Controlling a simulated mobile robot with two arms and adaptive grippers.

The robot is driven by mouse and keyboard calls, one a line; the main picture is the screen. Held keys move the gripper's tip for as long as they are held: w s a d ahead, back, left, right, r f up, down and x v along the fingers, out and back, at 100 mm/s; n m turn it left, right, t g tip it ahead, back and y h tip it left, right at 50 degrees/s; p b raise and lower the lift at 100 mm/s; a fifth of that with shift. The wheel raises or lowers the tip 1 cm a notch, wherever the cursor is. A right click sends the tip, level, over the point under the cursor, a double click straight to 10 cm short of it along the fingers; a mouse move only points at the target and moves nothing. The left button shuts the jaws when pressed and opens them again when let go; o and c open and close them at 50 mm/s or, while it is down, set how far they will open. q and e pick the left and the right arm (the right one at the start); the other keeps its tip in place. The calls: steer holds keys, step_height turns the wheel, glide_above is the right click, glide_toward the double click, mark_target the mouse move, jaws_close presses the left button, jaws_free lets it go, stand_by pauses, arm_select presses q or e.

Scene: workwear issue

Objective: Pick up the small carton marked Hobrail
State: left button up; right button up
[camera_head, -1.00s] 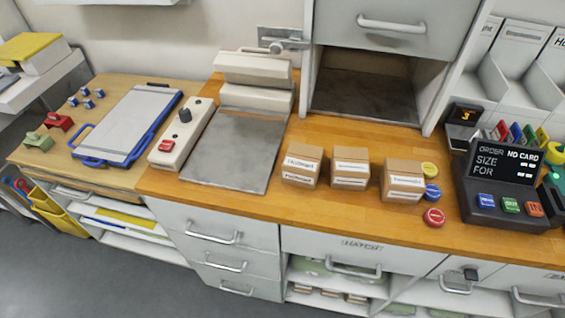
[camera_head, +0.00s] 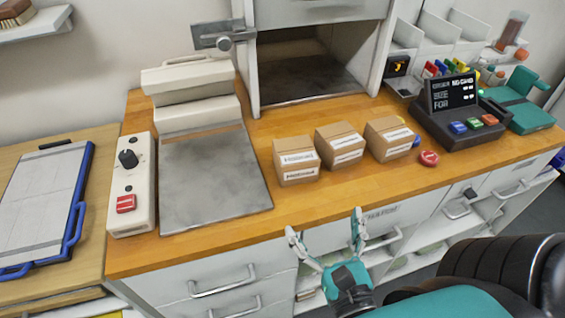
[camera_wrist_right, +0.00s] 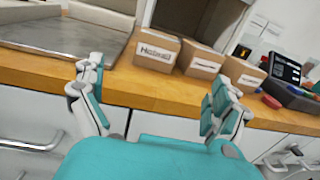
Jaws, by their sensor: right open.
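Three small brown cartons with white labels stand in a row on the wooden counter. The leftmost carton (camera_head: 297,160) has a label that seems to read Hobrail in the right wrist view (camera_wrist_right: 157,50). The middle carton (camera_head: 340,146) and the right carton (camera_head: 388,138) have labels too small to read surely. My right gripper (camera_head: 326,226) is open and empty, in front of the counter's front edge, below and short of the leftmost carton. In the right wrist view its fingers (camera_wrist_right: 154,82) stand apart with that carton beyond the gap. My left gripper is not in view.
A grey metal plate (camera_head: 212,180) with a press lies left of the cartons, beside a white control box (camera_head: 131,190). A red button (camera_head: 428,158) and a black order terminal (camera_head: 462,115) are to the right. Drawer handles (camera_head: 222,283) jut from the counter front.

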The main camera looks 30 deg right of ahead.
mark_target(301, 164)
steer(key=p+x, duration=0.3)
steer(key=x, duration=0.8)
steer(key=shift+w+d, duration=0.1)
steer(key=shift+w+r+p, duration=0.15)
steer(key=shift+w+p, duration=0.05)
steer(key=shift+p, duration=0.3)
steer(key=w+p, duration=0.1)
steer(key=w+r, duration=0.1)
steer(key=shift+w+d+p, duration=0.25)
steer(key=shift+p, duration=0.15)
steer(key=shift+w+d+f, duration=0.15)
steer(key=shift+w, duration=0.4)
steer(key=shift+w+d+f, duration=0.15)
steer(key=shift+w+d, duration=0.05)
steer(key=shift+w, duration=0.35)
steer(key=shift+s, duration=0.1)
steer(key=shift+c, duration=0.8)
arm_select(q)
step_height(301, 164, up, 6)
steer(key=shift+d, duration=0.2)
arm_select(e)
steer(key=c, duration=1)
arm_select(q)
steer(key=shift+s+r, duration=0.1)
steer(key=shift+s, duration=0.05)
